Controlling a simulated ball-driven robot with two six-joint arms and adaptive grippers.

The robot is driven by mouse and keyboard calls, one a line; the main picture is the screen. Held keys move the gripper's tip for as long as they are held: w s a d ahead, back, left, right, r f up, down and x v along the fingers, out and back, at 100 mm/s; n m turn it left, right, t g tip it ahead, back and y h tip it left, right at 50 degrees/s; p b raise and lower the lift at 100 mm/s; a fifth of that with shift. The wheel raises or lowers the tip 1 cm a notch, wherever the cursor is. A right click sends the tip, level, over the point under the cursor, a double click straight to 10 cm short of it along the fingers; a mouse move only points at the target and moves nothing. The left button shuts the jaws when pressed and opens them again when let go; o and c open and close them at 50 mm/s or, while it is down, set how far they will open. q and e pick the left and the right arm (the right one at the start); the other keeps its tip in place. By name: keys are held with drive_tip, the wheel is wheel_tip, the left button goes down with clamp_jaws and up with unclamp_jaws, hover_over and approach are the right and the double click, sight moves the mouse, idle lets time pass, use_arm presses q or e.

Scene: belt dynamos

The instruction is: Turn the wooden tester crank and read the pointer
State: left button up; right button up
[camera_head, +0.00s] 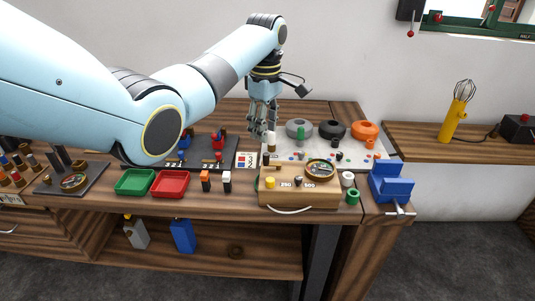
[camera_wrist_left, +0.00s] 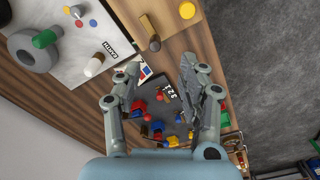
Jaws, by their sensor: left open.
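The wooden tester (camera_head: 300,194) stands near the front edge of the bench, with a yellow button, 250 and 500 marks and a round brass-rimmed dial (camera_head: 320,168). The dial's pointer is too small to read. A brown crank handle (camera_wrist_left: 152,36) stands at the tester's edge in the left wrist view, apart from my fingers. My left gripper (camera_head: 262,125) is open and empty, above the bench behind the tester. In the left wrist view its spread fingers (camera_wrist_left: 158,82) have the bench and a dark tray below them. My right gripper is out of view.
A white board (camera_head: 350,153) with grey, black and orange spools lies behind the tester. A blue vise (camera_head: 391,183) stands to its right. Green (camera_head: 135,182) and red (camera_head: 170,184) trays lie to its left. A dark tray (camera_head: 222,153) of small parts lies behind these.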

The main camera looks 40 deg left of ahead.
sight(266, 154)
use_arm(q)
drive_tip(key=shift+n, duration=0.5)
drive_tip(key=f, duration=0.6)
drive_tip(key=w+f, duration=0.1)
drive_tip(key=f, duration=0.2)
drive_tip(key=shift+a+f+b, duration=0.2)
drive_tip(key=shift+b, duration=0.15)
drive_tip(key=shift+c, duration=0.3)
clamp_jaws()
